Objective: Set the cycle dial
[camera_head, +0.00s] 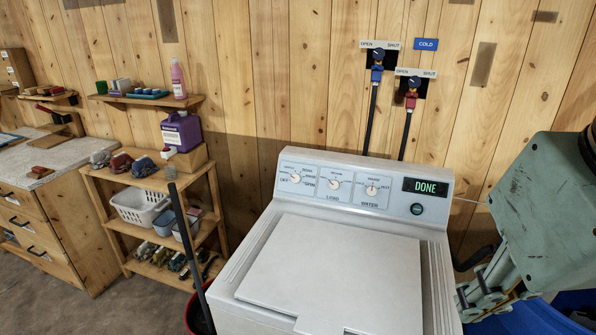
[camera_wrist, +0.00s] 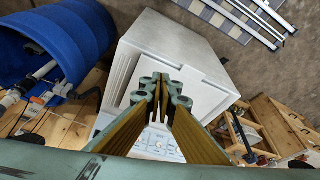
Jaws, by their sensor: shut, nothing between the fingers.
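The white washing machine (camera_head: 330,265) has a sloped panel with three dials. The left dial (camera_head: 296,178) has several small words around it and seems to be the cycle dial; its exact setting is too small to read. The middle dial (camera_head: 334,184) is labelled LOAD, and a right dial (camera_head: 372,190) sits beside the display (camera_head: 425,186), which reads DONE. My gripper (camera_head: 470,292) is at the machine's right side, apart from the dials. In the wrist view my gripper (camera_wrist: 160,88) is shut and empty, over the machine (camera_wrist: 165,50), with part of the panel (camera_wrist: 155,148) showing between the fingers.
Two wall valves, blue (camera_head: 377,70) and red (camera_head: 412,95), have hoses running down behind the machine. A wooden shelf (camera_head: 150,180) with baskets stands left. A dark pole (camera_head: 182,230) leans by the machine's left side. A blue barrel (camera_wrist: 60,45) stands nearby.

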